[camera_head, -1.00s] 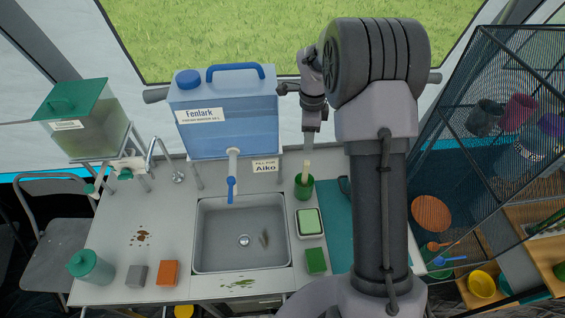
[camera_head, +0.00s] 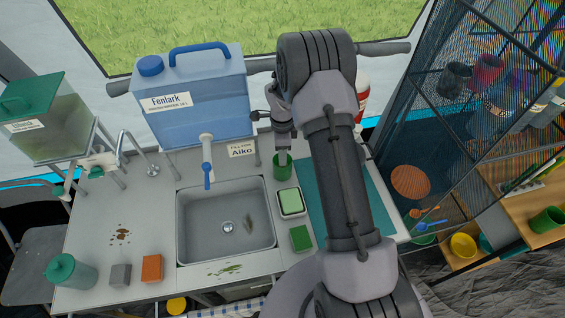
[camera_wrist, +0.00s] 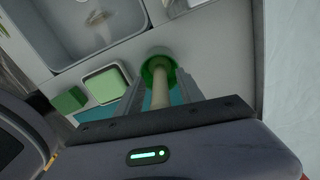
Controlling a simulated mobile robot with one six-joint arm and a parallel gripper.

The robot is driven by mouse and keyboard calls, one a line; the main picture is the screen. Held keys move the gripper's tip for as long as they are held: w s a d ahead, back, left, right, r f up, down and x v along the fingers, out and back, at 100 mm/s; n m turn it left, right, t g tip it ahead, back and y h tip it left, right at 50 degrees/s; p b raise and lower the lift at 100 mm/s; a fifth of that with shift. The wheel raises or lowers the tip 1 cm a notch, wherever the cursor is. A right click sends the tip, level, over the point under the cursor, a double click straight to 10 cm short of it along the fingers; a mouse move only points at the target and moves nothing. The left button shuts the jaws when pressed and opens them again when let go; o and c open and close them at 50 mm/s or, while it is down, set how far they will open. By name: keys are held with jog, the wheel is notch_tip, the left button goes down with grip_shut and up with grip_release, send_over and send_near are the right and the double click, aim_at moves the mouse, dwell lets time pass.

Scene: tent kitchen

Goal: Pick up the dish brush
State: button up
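The dish brush (camera_wrist: 159,94) shows in the wrist view as a pale handle standing up from a green cup (camera_wrist: 158,64). Its head is hidden inside the cup. My gripper (camera_wrist: 160,88) is open, with one finger on each side of the handle and gaps visible beside it. In the head view my gripper (camera_head: 283,150) points down right above the green cup (camera_head: 283,168), behind the sink's right side, and covers most of the handle.
The sink (camera_head: 226,222) is left of the cup, with a green soap dish (camera_head: 290,202) and a green sponge (camera_head: 301,238) in front. A blue water tank (camera_head: 195,95) stands behind. A teal mat (camera_head: 312,200) lies right. A mesh rack (camera_head: 440,110) stands further right.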

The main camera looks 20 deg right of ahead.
grip_shut()
